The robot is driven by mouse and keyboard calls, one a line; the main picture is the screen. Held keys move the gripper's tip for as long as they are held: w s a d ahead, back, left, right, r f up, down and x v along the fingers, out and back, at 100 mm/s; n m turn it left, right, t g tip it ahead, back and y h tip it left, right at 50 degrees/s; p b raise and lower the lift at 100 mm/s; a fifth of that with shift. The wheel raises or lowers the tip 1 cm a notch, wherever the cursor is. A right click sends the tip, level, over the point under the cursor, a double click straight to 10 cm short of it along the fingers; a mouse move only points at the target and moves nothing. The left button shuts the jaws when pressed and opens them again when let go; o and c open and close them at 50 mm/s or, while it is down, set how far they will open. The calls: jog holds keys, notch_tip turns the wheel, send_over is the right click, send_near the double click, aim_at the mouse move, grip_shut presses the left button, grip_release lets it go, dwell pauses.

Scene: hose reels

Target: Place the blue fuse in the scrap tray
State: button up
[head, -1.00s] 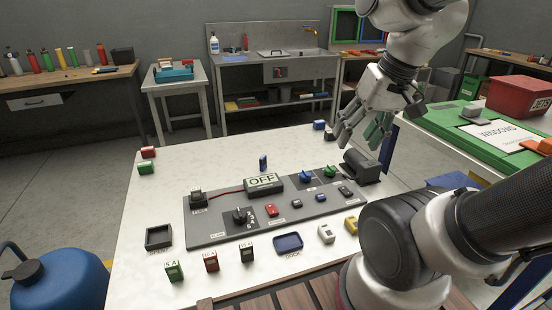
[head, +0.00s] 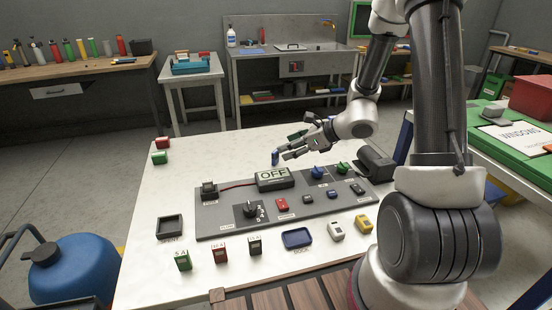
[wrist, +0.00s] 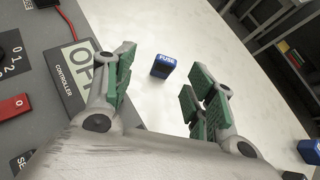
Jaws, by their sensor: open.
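The blue fuse (head: 275,157) stands upright on the white table behind the OFF display. In the wrist view the fuse (wrist: 163,66), with a FUSE label, lies ahead of and between my fingers, apart from them. My gripper (head: 292,147) is open and empty, low over the table just right of the fuse; its green-padded fingers also show in the wrist view (wrist: 158,86). A small black open tray (head: 169,237) sits at the table's front left and looks empty; its label is too small to read surely. A blue tray (head: 297,239) marked DOCK sits at the front.
A grey panel (head: 225,229) carries the OFF controller display (head: 275,178), a knob and several small blocks. Labelled green, red and black blocks stand along the front. Red and green blocks (head: 160,157) stand at the back left. Another blue block (wrist: 310,150) is at right in the wrist view.

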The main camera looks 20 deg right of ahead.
aim_at(277, 152)
jog(key=shift+w+d+f+m, duration=0.1)
jog(key=shift+w+f+m, duration=0.25)
jog(key=shift+f+m, duration=0.05)
jog(key=shift+w+a+f, duration=0.2)
jog(key=shift+w+f, duration=0.05)
jog(key=x, duration=0.7)
jog(key=shift+w+d, duration=0.1)
jog(key=shift+d, duration=0.1)
jog(key=shift+r, duration=0.1)
jog(key=c, duration=1)
